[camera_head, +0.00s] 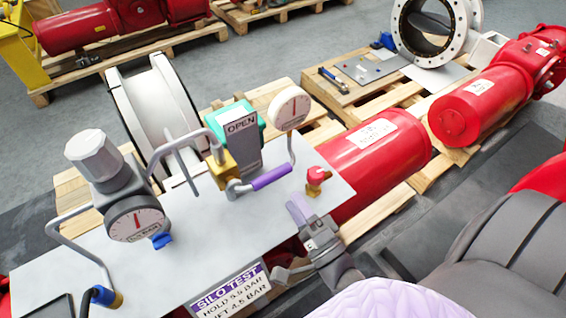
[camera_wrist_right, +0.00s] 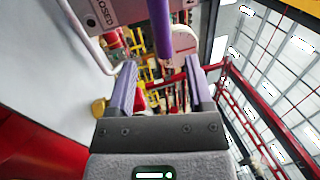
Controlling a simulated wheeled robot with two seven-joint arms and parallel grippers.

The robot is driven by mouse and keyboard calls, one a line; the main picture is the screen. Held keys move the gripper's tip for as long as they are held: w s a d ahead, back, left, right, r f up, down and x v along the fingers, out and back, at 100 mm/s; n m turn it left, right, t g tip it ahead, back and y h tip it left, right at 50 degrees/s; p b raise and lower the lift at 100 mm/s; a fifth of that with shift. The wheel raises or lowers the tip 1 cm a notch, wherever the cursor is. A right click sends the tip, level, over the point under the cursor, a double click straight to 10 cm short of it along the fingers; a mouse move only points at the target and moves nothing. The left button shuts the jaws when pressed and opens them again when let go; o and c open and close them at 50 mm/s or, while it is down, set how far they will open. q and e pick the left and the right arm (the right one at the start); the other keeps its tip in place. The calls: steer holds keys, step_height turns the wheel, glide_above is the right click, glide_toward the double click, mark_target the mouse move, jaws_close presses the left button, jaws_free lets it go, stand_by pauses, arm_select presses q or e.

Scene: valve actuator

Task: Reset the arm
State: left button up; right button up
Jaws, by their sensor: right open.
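The grey test panel (camera_head: 210,245) carries a valve with a purple-sleeved lever (camera_head: 271,176). A sign reading OPEN (camera_head: 241,124) stands above its brass body (camera_head: 222,170). In the right wrist view the purple lever (camera_wrist_right: 160,27) lies ahead of the fingertips, and a plate reading CLOSED (camera_wrist_right: 103,12) shows beside it. My right gripper (camera_head: 298,207) is at the panel's right edge, below and right of the lever and apart from it in the head view. In the wrist view its two purple fingers (camera_wrist_right: 160,82) are spread with nothing held. My left gripper is not in view.
Gauges (camera_head: 137,219) and (camera_head: 290,107) stand on the panel with a grey regulator knob (camera_head: 92,152). A red knob (camera_head: 315,178) sits close to the right gripper. A SILO TEST sign (camera_head: 230,290) hangs at the front. Red cylinders (camera_head: 375,150) lie on pallets behind.

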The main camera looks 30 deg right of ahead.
steer(key=shift+s, duration=0.25)
